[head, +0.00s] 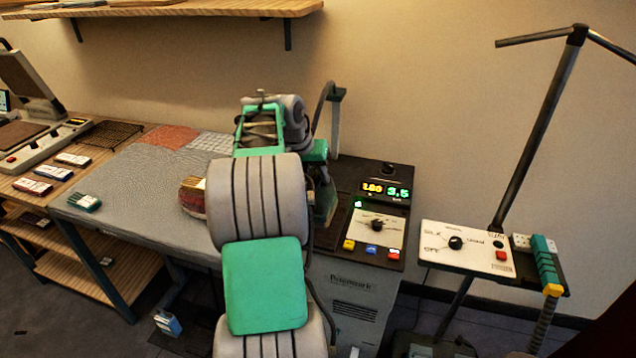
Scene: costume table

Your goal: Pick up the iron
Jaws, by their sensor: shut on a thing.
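The iron (326,200) appears as a dark grey-green shape at the left edge of the black top of the steam station (350,181), right of my arm. Much of it is hidden behind my arm. My gripper (318,168) is at the upper part of the iron and is shut on it. The fingertips are mostly hidden by my own green and grey links. I cannot tell whether the iron still touches the station top.
A grey-covered ironing table (125,195) lies left, with a red striped rounded pad (193,198) beside my arm. A curved hose post (336,120) rises behind the iron. A control stand (467,248) with a tall pole is right. A wooden shelf (170,10) hangs above.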

